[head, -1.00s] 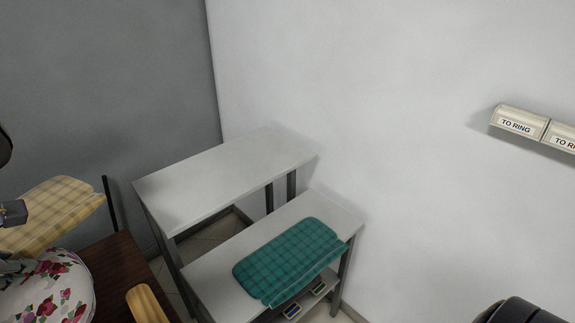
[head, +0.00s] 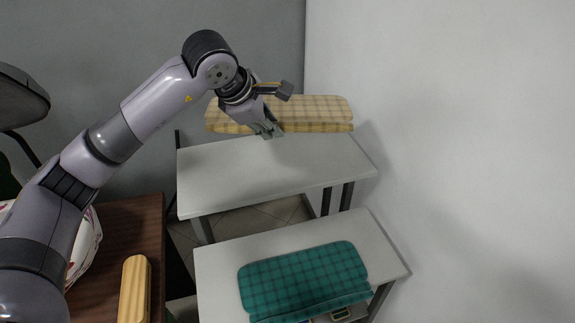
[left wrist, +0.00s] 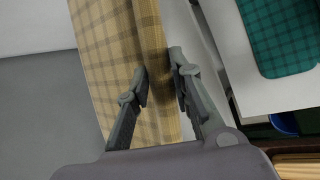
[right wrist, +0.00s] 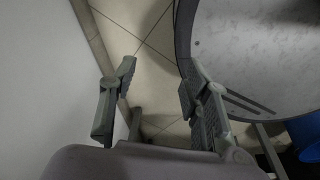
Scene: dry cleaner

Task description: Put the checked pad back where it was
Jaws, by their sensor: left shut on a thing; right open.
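A yellow checked pad (head: 305,112) is in the grip of my left gripper (head: 268,130), at the back edge of the higher white table (head: 250,178). I cannot tell whether the pad touches the tabletop. In the left wrist view my left gripper (left wrist: 160,86) is shut on the front edge of the yellow pad (left wrist: 108,45), a finger on each side. A teal checked pad (head: 300,278) lies on the lower white table (head: 225,262); it also shows in the left wrist view (left wrist: 283,35). My right gripper (right wrist: 157,74) is open and empty, above a tiled floor.
A brown table (head: 118,222) with a wooden-looking block (head: 134,290) stands at the left. The higher table's top is clear in front of the yellow pad. A white wall (head: 470,140) bounds the right. A round grey surface (right wrist: 250,55) is beside my right gripper.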

